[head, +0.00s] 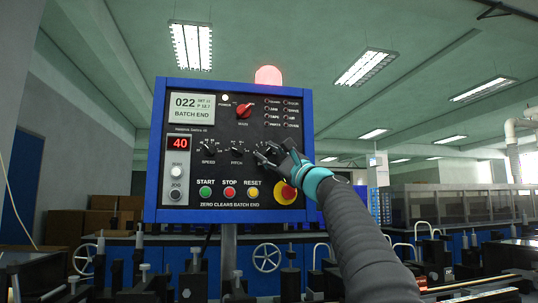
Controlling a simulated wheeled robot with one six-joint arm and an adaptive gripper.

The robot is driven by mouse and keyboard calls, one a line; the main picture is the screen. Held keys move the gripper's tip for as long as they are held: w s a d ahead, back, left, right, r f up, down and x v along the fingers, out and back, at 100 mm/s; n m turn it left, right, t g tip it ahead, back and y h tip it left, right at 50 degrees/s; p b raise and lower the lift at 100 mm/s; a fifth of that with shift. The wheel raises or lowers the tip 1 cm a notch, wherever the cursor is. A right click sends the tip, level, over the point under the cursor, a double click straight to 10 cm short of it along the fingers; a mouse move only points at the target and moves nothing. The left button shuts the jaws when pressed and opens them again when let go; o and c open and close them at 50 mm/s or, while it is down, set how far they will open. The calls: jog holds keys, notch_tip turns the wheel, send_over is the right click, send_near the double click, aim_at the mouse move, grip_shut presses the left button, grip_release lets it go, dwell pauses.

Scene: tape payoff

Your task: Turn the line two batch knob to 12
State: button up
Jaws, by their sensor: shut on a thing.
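A control panel (193,199) with a blue frame stands upright in the head view. Its row of small black knobs has the speed knob (208,149) at left and the pitch knob (237,149) in the middle. My gripper (266,155) reaches in from the lower right and is shut at the right-hand knob of this row. The fingers hide that knob, its label and its pointer, so I cannot read its setting. A red readout (179,143) shows 40.
A red main switch (243,110) sits above the knobs. Below are a green start button (205,192), a red stop button (229,193) and a yellow reset button (252,193). A red emergency stop (285,192) lies close under my wrist. A red lamp (268,75) glows on top.

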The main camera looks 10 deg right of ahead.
dwell(0.4)
jog(key=o, duration=1.2)
jog(key=shift+c, duration=0.2)
jog(key=v, duration=1.2)
